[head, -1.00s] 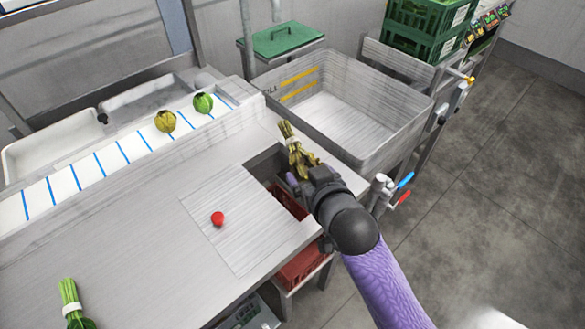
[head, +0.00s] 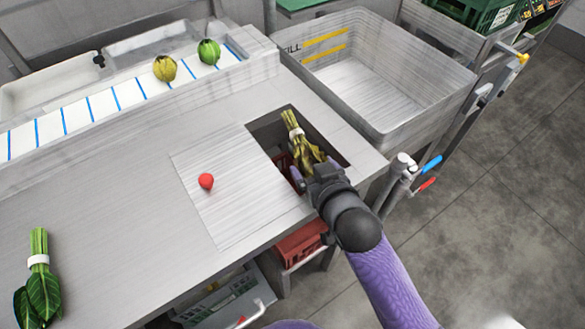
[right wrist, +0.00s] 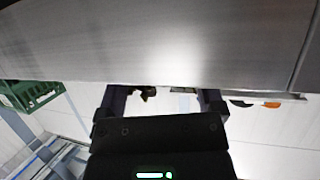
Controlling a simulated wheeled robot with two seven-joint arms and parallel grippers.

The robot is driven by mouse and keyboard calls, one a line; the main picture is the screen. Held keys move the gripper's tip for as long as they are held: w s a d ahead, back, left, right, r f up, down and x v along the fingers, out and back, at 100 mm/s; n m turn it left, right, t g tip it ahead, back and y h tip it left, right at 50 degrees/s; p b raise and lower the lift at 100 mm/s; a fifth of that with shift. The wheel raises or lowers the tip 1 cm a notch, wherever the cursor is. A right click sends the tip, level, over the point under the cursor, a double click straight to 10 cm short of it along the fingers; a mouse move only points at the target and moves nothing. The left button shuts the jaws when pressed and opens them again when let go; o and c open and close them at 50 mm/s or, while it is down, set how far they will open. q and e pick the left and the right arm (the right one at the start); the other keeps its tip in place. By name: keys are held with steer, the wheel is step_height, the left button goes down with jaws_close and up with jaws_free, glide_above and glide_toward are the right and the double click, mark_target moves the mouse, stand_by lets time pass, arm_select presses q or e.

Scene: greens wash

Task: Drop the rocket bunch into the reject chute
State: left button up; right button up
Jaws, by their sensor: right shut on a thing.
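The rocket bunch (head: 304,147), yellowed leaves with pale stems and a white band, is in the head view. My right gripper (head: 316,172) is shut on its leafy end, with the stems pointing away. The bunch is over the reject chute (head: 266,133), a dark rectangular opening in the steel counter; its exact height above the opening is hard to tell. A red crate (head: 302,243) shows below the counter. In the right wrist view the gripper fingers (right wrist: 160,100) show below a steel surface, with only a small dark scrap between them. My left gripper is out of view.
A deep steel basin (head: 370,85) stands right of the chute, with a tap (head: 400,165) at its near corner. A red knob-like object (head: 206,181) sits left of the opening. A green leafy bunch (head: 40,285) lies at lower left. Two round vegetables sit on the striped strip.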

steer(key=shift+r, duration=0.1)
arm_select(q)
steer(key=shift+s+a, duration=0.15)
arm_select(e)
steer(key=o, duration=1)
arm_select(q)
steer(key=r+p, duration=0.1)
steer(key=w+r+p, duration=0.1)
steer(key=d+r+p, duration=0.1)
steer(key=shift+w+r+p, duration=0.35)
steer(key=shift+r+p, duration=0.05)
arm_select(e)
steer(key=v, duration=1)
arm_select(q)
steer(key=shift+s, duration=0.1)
